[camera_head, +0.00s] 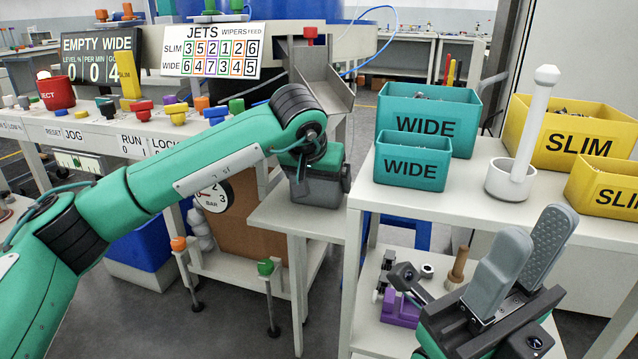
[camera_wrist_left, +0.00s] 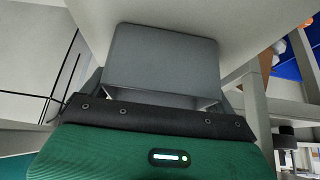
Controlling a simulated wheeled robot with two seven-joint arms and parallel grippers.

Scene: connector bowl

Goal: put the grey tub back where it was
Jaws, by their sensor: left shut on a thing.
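The grey tub (camera_wrist_left: 160,58) fills the upper middle of the left wrist view, just beyond the dark edge of my gripper. In the head view, my left gripper (camera_head: 318,178) is low over the small white side table (camera_head: 285,214), below the metal chute. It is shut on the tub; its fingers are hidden. A dark grey part shows under the wrist there, but I cannot tell whether it touches the table. My right gripper (camera_head: 523,262) is at the lower right, its two grey fingers apart with nothing between them.
Teal WIDE bins (camera_head: 412,162) and yellow SLIM bins (camera_head: 567,133) stand on the right shelf, with a white upright holder (camera_head: 511,180) between them. The metal chute (camera_head: 316,82) hangs behind my left wrist. A control bench (camera_head: 100,128) with coloured knobs runs along the left.

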